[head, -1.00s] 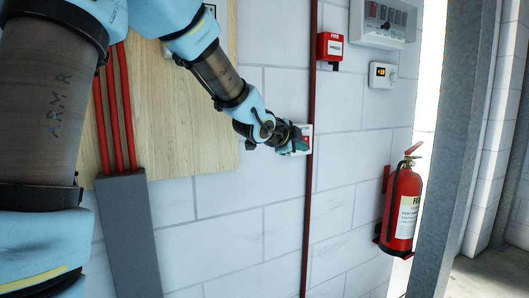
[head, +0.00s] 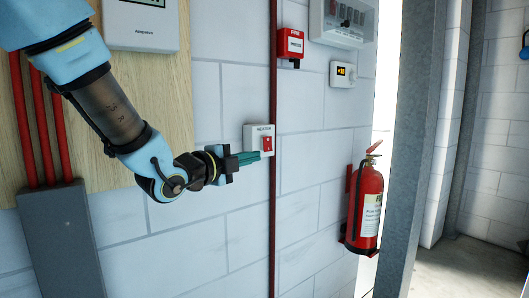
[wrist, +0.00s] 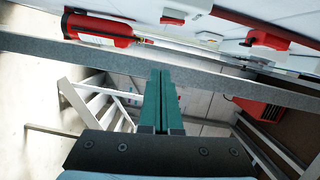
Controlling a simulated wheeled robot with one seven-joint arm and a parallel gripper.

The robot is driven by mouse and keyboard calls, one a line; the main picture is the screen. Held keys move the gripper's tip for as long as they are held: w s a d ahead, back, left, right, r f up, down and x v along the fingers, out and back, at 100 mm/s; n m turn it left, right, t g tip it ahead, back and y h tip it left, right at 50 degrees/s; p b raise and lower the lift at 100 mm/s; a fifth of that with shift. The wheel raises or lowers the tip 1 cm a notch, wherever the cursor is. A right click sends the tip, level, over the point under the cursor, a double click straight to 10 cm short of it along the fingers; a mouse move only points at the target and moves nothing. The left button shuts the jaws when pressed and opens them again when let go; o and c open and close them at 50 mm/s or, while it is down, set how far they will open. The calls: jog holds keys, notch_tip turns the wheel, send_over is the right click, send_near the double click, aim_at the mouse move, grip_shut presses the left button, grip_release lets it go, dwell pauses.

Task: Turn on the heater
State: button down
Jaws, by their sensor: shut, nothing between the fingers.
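The heater switch (head: 257,136) is a small white wall box with a red rocker and a label too small to read surely, on the white block wall in the head view. My gripper (head: 258,157) is at its lower edge, green fingers shut and empty, their tips just below and beside the red rocker. I cannot tell whether they touch the box. In the wrist view the closed green fingers (wrist: 164,75) point ahead with nothing between them. The state of the rocker is not clear.
A fire extinguisher (head: 367,208) hangs at right by a grey post (head: 415,150). A dark red pipe (head: 273,220) runs beside the switch.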

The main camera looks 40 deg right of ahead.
aim_at(268, 150)
jog(key=w+d+p, duration=0.1)
jog(key=d, duration=0.2)
jog(key=w+d+p, duration=0.2)
jog(key=d, duration=0.1)
jog(key=w+d+p, duration=0.1)
jog(key=d, duration=0.2)
jog(key=shift+w+d+f+p, duration=0.2)
jog(key=shift+w+d+p, duration=0.1)
jog(key=shift+w+d, duration=0.1)
jog(key=shift+w+f, duration=0.2)
jog(key=shift+w, duration=0.2)
